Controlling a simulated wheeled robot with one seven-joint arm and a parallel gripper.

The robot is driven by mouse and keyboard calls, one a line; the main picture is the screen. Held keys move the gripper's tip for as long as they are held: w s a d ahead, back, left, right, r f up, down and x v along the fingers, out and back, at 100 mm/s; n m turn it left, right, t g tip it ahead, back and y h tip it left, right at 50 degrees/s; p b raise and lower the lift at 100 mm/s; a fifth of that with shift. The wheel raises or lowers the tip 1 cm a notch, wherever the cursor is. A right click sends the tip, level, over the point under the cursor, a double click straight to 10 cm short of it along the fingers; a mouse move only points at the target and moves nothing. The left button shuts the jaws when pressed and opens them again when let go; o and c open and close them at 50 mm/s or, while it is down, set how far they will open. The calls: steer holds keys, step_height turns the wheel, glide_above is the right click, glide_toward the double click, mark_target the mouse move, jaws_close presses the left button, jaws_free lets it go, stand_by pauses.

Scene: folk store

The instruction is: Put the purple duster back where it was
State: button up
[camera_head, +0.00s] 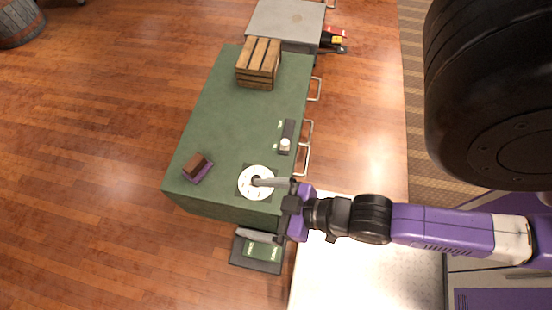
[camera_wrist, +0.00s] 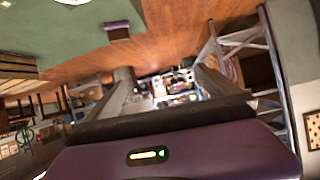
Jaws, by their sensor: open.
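The purple duster (camera_head: 198,168) has a brown upper part and a purple base. It lies on the green tabletop (camera_head: 215,120) near the left front corner in the head view. In the wrist view a small purple and dark piece that looks like the duster (camera_wrist: 122,31) shows near the top, at the green edge. My gripper (camera_head: 262,209) is open and empty, its two fingers spread at the front right end of the table, to the right of the duster and apart from it. It also shows in the wrist view (camera_wrist: 162,80), with nothing between the fingers.
A white disc (camera_head: 250,194) lies on the table beside one finger. A dark strip with a white knob (camera_head: 285,144) lies along the right edge. A wooden crate (camera_head: 258,77) stands at the far end. A dark green case (camera_head: 262,252) is below the near end. The table's middle is clear.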

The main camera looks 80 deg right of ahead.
steer(key=s+r+n+t, duration=0.1)
steer(key=s+r, duration=0.3)
steer(key=r, duration=0.7)
steer(key=shift+t+y, duration=0.3)
steer(key=shift+t, duration=0.4)
steer(key=shift+s, duration=0.1)
step_height(320, 180, up, 11)
steer(key=p, duration=1.1)
steer(key=shift+f, duration=0.1)
